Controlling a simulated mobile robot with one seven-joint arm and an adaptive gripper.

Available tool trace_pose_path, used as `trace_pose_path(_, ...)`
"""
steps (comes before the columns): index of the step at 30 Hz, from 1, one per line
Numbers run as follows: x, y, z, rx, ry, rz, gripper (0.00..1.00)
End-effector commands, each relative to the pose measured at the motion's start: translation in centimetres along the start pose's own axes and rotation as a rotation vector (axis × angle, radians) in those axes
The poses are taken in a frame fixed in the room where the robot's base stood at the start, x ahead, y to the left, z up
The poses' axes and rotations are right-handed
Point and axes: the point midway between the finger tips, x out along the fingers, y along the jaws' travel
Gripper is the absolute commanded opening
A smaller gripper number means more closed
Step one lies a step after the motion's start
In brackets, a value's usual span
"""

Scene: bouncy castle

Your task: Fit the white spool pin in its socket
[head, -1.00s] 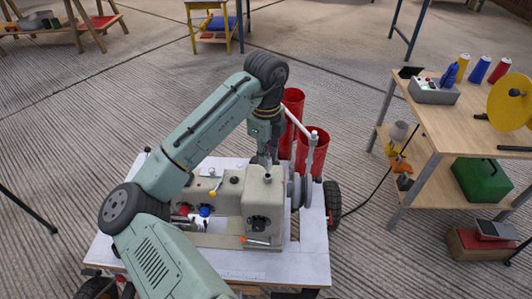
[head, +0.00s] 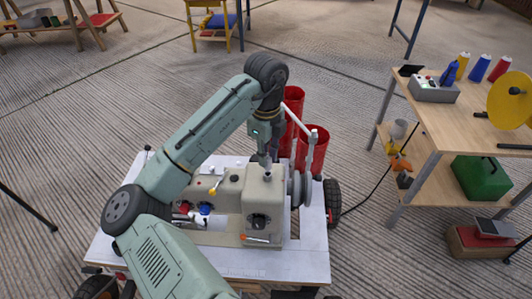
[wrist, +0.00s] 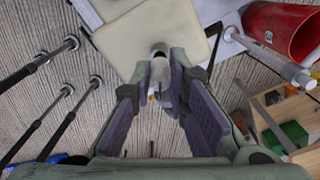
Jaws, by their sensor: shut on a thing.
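The beige sewing machine (head: 232,205) stands on a white-topped cart. My gripper (head: 267,160) points down over the right end of its top, close above a small grey round fitting (head: 268,174), which may be the socket. In the wrist view my gripper (wrist: 162,85) has its purple-padded fingers converging on a small whitish piece (wrist: 157,68), which I take to be the white spool pin. Most of the pin is hidden between the fingers.
A white slanted rod (head: 298,118) and red cylinders (head: 312,150) stand close to the right of my gripper. A handwheel (head: 302,188) sits at the machine's right end. A wooden table (head: 470,130) with spools stands farther right. Open floor lies behind the cart.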

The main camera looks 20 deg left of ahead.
Motion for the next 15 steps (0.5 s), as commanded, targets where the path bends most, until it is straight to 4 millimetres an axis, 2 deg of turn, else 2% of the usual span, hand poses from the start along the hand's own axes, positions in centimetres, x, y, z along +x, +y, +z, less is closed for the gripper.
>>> trace_pose_path(15, 0.63, 0.01, 0.00, 0.000, 0.000, 0.000, 0.00)
